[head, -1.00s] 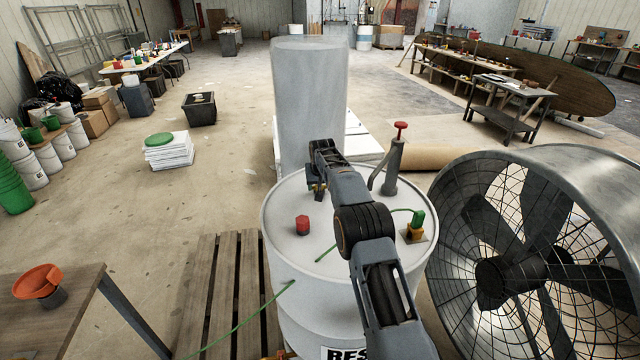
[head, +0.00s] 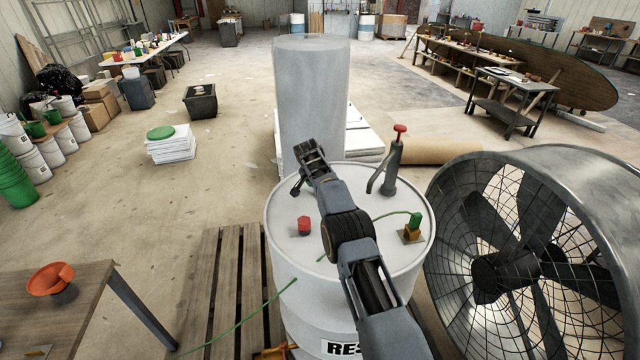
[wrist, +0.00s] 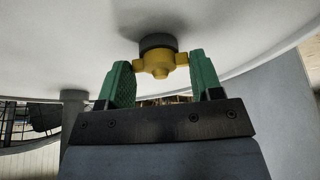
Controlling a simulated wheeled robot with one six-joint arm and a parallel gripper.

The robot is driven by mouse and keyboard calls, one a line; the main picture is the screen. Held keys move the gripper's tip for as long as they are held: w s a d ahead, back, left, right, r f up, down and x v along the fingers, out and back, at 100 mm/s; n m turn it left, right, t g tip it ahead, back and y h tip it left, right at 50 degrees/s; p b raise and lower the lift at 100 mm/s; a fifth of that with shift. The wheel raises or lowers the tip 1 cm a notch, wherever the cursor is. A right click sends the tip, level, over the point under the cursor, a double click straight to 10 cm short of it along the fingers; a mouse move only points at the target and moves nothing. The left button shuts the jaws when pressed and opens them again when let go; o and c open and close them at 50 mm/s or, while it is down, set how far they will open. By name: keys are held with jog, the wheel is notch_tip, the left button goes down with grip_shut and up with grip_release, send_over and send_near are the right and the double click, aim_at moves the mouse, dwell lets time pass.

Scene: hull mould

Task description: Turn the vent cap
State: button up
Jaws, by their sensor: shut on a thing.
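The vent cap (wrist: 161,62), yellow with side wings on a dark round base, stands on the white drum top (wrist: 60,45) in the wrist view. My gripper (wrist: 161,74) has its green fingertips on either side of the wings, shut on the cap. In the head view my gripper (head: 299,186) is low over the left back part of the drum lid (head: 283,210). My wrist hides the cap there.
A red plug (head: 304,225) sits on the lid in front of my gripper. A hand pump (head: 393,165) with a red knob and a green-yellow clamp (head: 413,226) with a green cable stand at right. A grey column (head: 311,95) rises behind. A large fan (head: 530,250) is at right.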

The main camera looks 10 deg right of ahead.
jog(key=shift+r+m, duration=0.1)
jog(key=shift+m, duration=0.2)
dwell(0.4)
jog(key=o, duration=0.9)
jog(key=shift+s+a+r+b, duration=0.2)
jog(key=shift+r+b, duration=0.3)
jog(key=shift+b, duration=0.5)
jog(key=v, duration=1.2)
jog(key=shift+w+a+r, duration=0.1)
jog(key=shift+a+r, duration=0.05)
jog(key=shift+r, duration=0.1)
jog(key=shift+c, duration=0.3)
